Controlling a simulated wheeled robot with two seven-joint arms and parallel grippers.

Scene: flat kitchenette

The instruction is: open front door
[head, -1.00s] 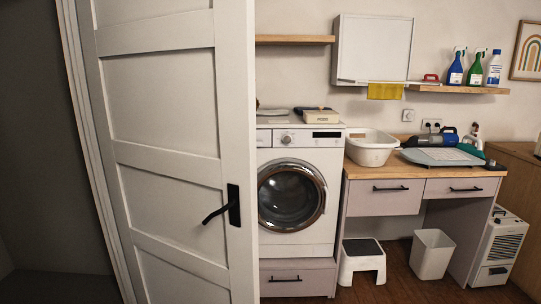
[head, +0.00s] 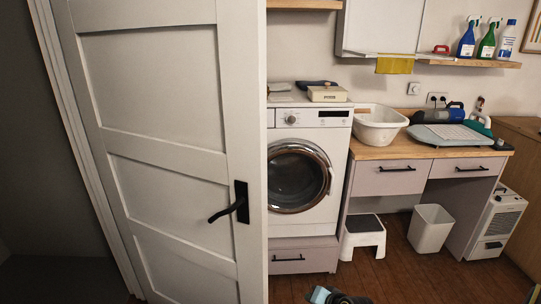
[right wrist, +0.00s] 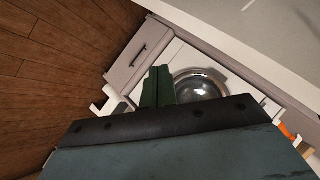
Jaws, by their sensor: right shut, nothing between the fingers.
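The white panelled door (head: 165,150) stands partly open on the left of the head view, with the laundry room showing past its right edge. Its black lever handle (head: 236,204) sits on a dark plate near that edge and points left. My right gripper (head: 335,296) just enters at the bottom of the head view, right of the door and apart from the handle. In the right wrist view its green fingers (right wrist: 157,88) are together with nothing between them. The pale surface at the top right of that view may be the door. My left gripper is not in view.
A washing machine (head: 300,165) stands behind the door's edge. Right of it are a desk (head: 395,180), a white step stool (head: 363,236), a white bin (head: 430,230) and a white appliance (head: 498,225). The wooden floor (head: 400,280) in front is clear.

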